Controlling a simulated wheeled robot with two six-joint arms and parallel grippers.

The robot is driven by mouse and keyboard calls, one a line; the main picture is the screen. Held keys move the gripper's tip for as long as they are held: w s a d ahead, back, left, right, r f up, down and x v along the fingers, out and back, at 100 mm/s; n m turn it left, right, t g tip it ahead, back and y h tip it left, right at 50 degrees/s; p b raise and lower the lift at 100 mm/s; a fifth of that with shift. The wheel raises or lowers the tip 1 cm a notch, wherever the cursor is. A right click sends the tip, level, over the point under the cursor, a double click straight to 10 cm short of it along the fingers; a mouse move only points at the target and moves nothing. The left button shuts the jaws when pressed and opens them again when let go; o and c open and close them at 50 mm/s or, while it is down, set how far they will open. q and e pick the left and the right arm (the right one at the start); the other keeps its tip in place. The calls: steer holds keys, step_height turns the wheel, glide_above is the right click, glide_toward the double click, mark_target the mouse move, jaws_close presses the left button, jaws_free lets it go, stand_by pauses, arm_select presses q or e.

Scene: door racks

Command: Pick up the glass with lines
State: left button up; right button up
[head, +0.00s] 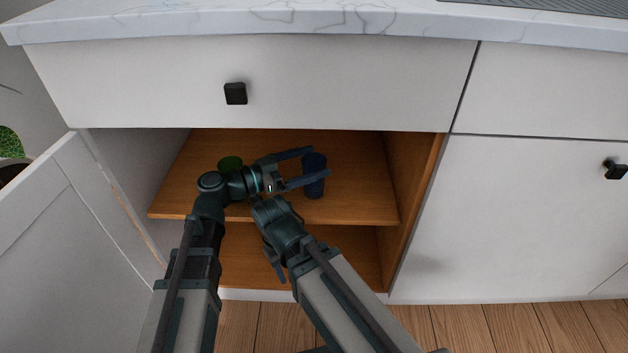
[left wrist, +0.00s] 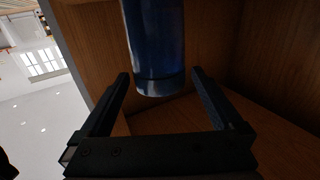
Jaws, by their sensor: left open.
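A dark blue glass (head: 314,186) stands upright on the upper wooden shelf of the open cabinet. My left gripper (head: 320,162) is open, with one finger on each side of the glass in the head view. The left wrist view also shows the blue glass (left wrist: 158,45) between the two open fingers (left wrist: 160,74), with a paler band near its end. I cannot tell whether the fingers touch it. A green glass (head: 230,163) stands further left on the shelf, partly hidden by my left arm. Lines on either glass are not clear. My right arm is below the left; its gripper's state is unclear.
The shelf (head: 365,190) is clear to the right of the blue glass. A drawer front (head: 330,85) and countertop are above the opening. The cabinet door (head: 70,230) stands open at the left. A lower shelf (head: 345,262) lies beneath.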

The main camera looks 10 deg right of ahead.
mark_target(324, 159)
arm_select(q)
steer(key=d, duration=0.4)
steer(key=shift+w+d, duration=0.1)
steer(key=shift+w, duration=0.3)
jaws_close()
